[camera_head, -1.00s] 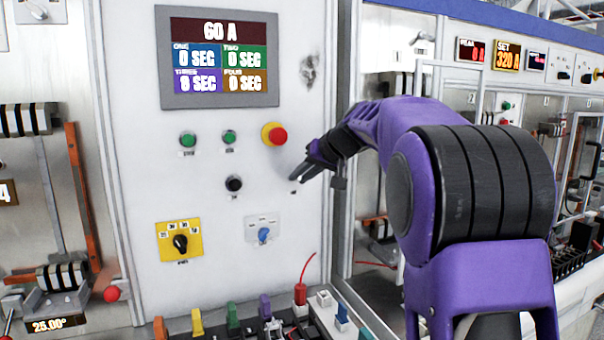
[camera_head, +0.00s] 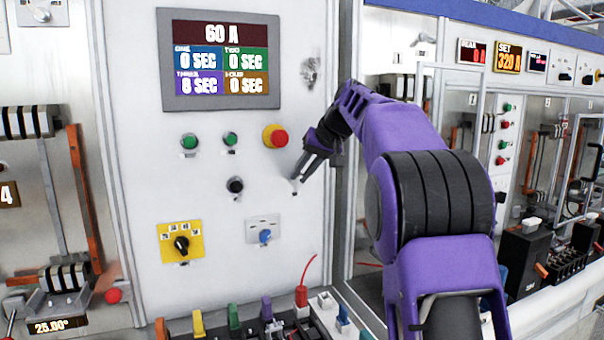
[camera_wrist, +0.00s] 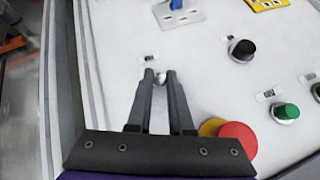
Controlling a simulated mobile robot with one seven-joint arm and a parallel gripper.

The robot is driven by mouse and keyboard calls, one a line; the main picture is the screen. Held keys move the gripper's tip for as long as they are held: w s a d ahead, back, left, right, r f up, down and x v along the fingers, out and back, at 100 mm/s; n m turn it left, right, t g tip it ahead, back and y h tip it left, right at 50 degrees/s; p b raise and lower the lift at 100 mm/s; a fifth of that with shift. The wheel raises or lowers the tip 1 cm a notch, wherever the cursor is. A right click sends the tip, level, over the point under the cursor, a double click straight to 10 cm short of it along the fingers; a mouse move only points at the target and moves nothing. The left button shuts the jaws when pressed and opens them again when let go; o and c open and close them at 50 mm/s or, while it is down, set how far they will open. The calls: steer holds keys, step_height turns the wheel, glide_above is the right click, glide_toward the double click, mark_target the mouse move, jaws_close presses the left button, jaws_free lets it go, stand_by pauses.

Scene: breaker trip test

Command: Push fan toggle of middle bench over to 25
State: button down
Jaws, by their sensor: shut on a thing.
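A small silver toggle (camera_wrist: 160,88) sits between my fingertips in the wrist view, on the white middle panel (camera_head: 210,210). A small label lies just beyond it. My gripper (camera_wrist: 159,76) is shut on this toggle, with one finger on each side. In the head view my gripper (camera_head: 299,180) reaches the panel's right part, below the red button, and the fingers mostly hide the toggle. The fan marking is too small to read. A yellow dial plate (camera_head: 181,242) with a black knob and small numbers is at the panel's lower left.
A red mushroom button (camera_head: 278,137) on a yellow ring is close above my gripper; it also shows beside the gripper in the wrist view (camera_wrist: 236,140). A black button (camera_head: 235,185) and a blue selector (camera_head: 265,236) are nearby. Coloured plugs (camera_head: 234,316) line the bench below.

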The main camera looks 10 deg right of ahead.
steer(key=shift+d, duration=0.1)
steer(key=c, duration=0.8)
jaws_free()
steer(key=shift+c, duration=0.2)
steer(key=shift+r, duration=0.1)
steer(key=v, duration=1.7)
steer(key=shift+s, duration=0.15)
